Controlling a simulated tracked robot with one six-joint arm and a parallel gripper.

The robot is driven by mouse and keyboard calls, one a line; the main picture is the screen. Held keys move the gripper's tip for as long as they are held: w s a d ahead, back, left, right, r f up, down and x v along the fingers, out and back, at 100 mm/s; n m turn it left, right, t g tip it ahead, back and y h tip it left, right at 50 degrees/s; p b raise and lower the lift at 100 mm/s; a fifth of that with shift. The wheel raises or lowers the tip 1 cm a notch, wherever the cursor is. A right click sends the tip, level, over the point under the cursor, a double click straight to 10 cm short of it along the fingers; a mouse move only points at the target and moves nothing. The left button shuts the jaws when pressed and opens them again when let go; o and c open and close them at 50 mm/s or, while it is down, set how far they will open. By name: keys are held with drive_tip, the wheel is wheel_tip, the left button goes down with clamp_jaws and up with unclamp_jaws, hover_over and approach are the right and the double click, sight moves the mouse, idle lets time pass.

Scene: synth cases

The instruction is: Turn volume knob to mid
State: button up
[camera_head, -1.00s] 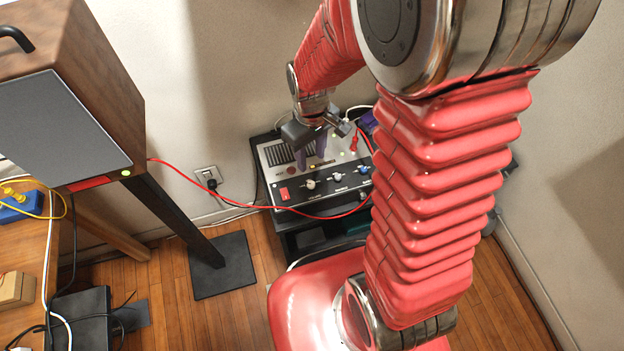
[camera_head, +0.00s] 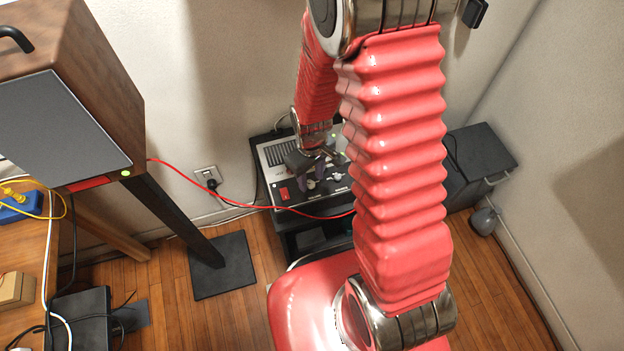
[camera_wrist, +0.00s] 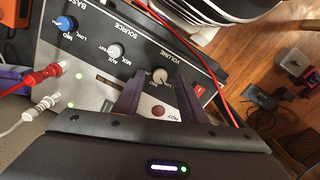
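The volume knob (camera_wrist: 160,76) is a small pale round knob on the grey panel of an audio unit (camera_wrist: 92,88), beside the printed word VOLUME. Its pointer is too small to read. My gripper (camera_wrist: 158,80) is open, its two purple fingers either side of the knob in the wrist view. I cannot tell whether they touch it. In the head view my gripper (camera_head: 318,178) is low over the front row of knobs on the unit (camera_head: 275,157). It and my arm cover part of the panel there.
The source knob (camera_wrist: 115,50) and blue bass knob (camera_wrist: 65,23) lie along the same row. A red switch (camera_wrist: 200,91) and dark red button (camera_wrist: 158,111) are near the fingers. Red (camera_wrist: 52,70) and white (camera_wrist: 46,103) plugs sit in the panel. A red cable (camera_head: 250,205) crosses the unit's front.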

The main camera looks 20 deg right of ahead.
drive_tip(key=shift+f, duration=0.95)
clamp_jaws()
drive_tip(key=shift+d, duration=0.1)
